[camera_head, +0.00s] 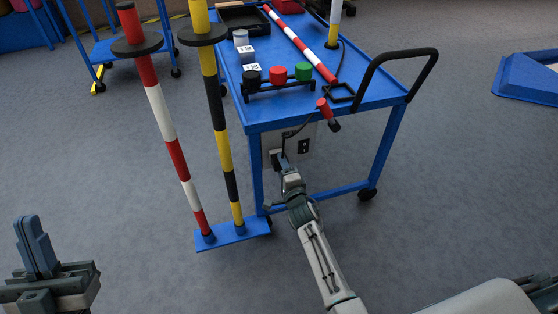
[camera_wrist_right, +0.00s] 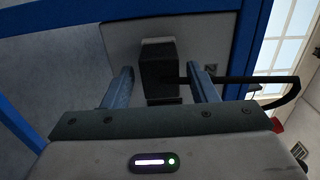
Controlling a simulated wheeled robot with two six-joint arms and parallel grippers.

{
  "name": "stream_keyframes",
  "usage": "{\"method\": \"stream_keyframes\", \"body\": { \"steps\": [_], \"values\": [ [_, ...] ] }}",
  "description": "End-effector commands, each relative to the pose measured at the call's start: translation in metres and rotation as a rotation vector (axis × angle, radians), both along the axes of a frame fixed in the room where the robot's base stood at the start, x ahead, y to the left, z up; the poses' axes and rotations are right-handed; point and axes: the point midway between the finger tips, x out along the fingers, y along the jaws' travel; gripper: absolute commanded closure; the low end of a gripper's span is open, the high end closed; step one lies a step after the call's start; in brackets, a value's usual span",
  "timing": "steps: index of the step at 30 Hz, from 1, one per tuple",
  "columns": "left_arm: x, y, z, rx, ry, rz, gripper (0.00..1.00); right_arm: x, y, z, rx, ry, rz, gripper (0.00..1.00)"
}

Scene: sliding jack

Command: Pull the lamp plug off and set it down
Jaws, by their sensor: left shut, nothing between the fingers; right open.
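The lamp plug (camera_wrist_right: 158,72) is a black block seated against a pale panel (camera_wrist_right: 115,38), with a black cable leaving its right side in the right wrist view. In the head view the panel (camera_head: 317,141) is on the front of the blue cart, below its top. My right gripper (camera_wrist_right: 161,85) is open, with one finger on each side of the plug and a visible gap to each; in the head view this gripper (camera_head: 289,172) partly hides the plug. My left gripper (camera_head: 35,245) is shut and empty at the lower left, far from the cart.
Two striped poles (camera_head: 166,125) stand left of my right arm. Floor in front is clear.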

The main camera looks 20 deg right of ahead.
Motion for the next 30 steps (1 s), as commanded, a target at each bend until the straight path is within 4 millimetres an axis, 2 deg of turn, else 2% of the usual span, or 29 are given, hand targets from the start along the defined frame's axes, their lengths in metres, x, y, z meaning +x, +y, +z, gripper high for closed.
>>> {"method": "stream_keyframes", "body": {
  "steps": [22,27,30],
  "values": [
    [-0.0035,-0.0003,0.0042,0.002,-0.027,0.0,1.0,0.0048,0.0,0.0,-0.001,0.0,0.0,0.47],
    [-0.0035,-0.0003,0.0041,0.003,-0.027,-0.001,1.0,0.0048,0.0,-0.0001,-0.001,0.0,0.0,0.81],
    [-0.0034,-0.0003,0.0041,0.003,-0.027,-0.001,1.0,0.0048,0.0,0.0002,-0.001,0.0,0.0,0.97]
  ]
}}
